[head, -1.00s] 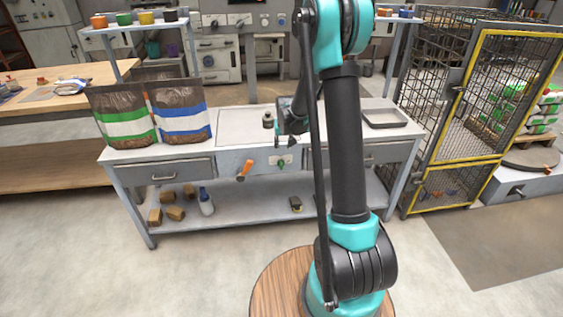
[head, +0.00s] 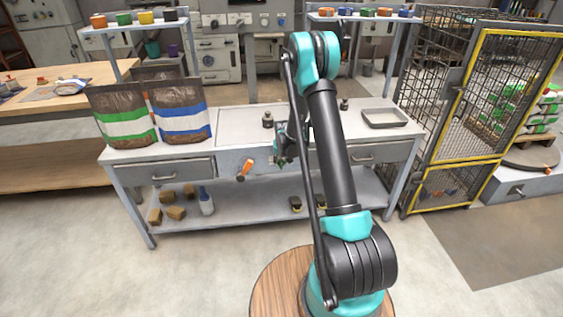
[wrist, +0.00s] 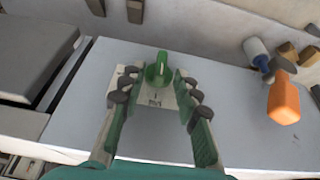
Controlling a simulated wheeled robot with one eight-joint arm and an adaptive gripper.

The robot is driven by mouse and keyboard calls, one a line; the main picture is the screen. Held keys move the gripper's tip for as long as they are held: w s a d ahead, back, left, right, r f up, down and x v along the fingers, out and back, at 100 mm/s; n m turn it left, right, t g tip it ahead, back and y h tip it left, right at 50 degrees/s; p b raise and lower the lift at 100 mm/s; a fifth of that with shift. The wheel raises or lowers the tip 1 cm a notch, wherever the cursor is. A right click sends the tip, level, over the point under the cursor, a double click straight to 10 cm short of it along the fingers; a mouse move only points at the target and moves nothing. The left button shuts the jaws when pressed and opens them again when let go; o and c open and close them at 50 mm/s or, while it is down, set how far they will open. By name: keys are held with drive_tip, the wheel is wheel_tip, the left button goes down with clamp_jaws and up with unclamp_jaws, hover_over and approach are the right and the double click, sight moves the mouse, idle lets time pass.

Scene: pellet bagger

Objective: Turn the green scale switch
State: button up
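The green scale switch (wrist: 158,70) is a round knob with a raised grip on a pale label plate (wrist: 155,98), on the front panel of the bench. In the wrist view my gripper (wrist: 153,77) is open, with one finger on each side of the knob. Gaps show between the fingers and the knob, and nothing is held. How far the fingertips are from the panel is hard to tell. In the head view my gripper (head: 279,150) is at the bench front, mostly covering the switch.
An orange handle (head: 244,170) sticks out of the same panel, beside the switch; it also shows in the wrist view (wrist: 283,103). A grey tray (head: 384,118) lies at right. Drawers flank the panel.

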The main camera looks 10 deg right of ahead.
drive_tip(key=shift+f, duration=0.1)
clamp_jaws()
drive_tip(key=shift+a, duration=0.15)
drive_tip(key=h, duration=0.2)
drive_tip(key=shift+a+f+n+h, duration=0.1)
drive_tip(key=shift+a+n+h, duration=0.2)
drive_tip(key=shift+a+h, duration=0.1)
drive_tip(key=shift+a+f+n+h, duration=0.1)
drive_tip(key=shift+a+n+h, duration=0.1)
drive_tip(key=shift+h, duration=0.65)
drive_tip(key=shift+a+f+n+h, duration=0.1)
drive_tip(key=shift+a+n+h, duration=0.1)
drive_tip(key=shift+h, duration=0.65)
